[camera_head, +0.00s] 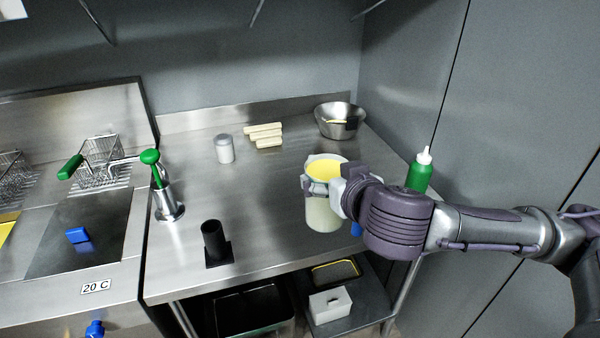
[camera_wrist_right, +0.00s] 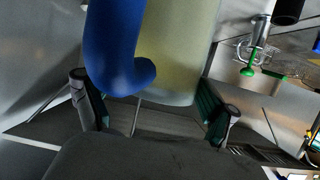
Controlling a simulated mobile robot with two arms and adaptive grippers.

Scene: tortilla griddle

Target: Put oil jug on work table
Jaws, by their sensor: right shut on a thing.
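The oil jug (camera_head: 323,213) is a pale, translucent container with yellow at its open top and a blue handle. My right gripper (camera_head: 326,187) is shut around its upper part, at the right front of the steel work table (camera_head: 270,198). The jug looks upright. I cannot tell whether its base touches the table. In the right wrist view the jug body (camera_wrist_right: 178,50) and its blue handle (camera_wrist_right: 115,50) are between the fingers of my right gripper (camera_wrist_right: 152,108). My gripper hides most of the handle in the head view. My left gripper is not in view.
A metal bowl (camera_head: 339,122), pale sticks (camera_head: 265,137) and a grey-white canister (camera_head: 225,150) stand at the back. A green bottle (camera_head: 419,172) is at right. A green-handled tool in a metal holder (camera_head: 168,203) and a black cylinder (camera_head: 212,242) stand left. The table's middle is clear.

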